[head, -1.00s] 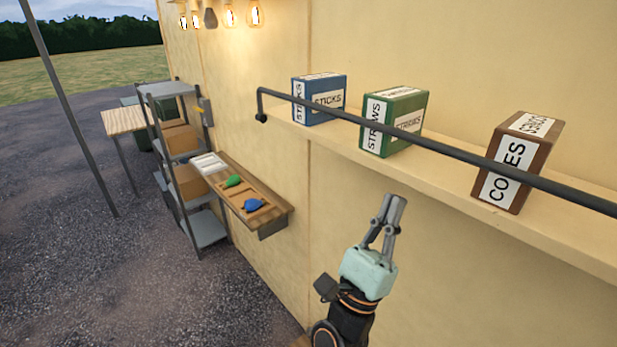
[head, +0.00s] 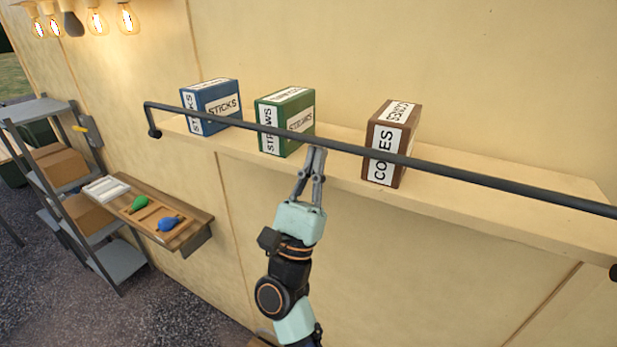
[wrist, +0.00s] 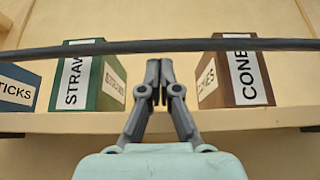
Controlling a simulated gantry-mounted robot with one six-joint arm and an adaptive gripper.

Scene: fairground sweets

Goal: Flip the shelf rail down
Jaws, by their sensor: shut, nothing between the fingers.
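The dark shelf rail (head: 455,175) is up, running along the front of the wooden shelf (head: 470,200) above its edge. Its bent left end meets a pivot (head: 155,134) at the shelf's left end; a dark pivot (head: 614,272) shows at the right. In the wrist view the rail (wrist: 200,46) crosses above my fingertips. My gripper (head: 317,150) is shut and empty, pointing up at the shelf front, just below the rail, between the green and brown boxes. In the wrist view my gripper (wrist: 159,68) shows closed fingertips a little under the rail; contact cannot be told.
Behind the rail stand a blue STICKS box (head: 212,106), a green STRAWS box (head: 285,120) and a brown CONES box (head: 392,142). A wall ledge (head: 190,238) with a green and a blue item, and a grey rack (head: 120,262), are at left. The wall below the shelf is clear.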

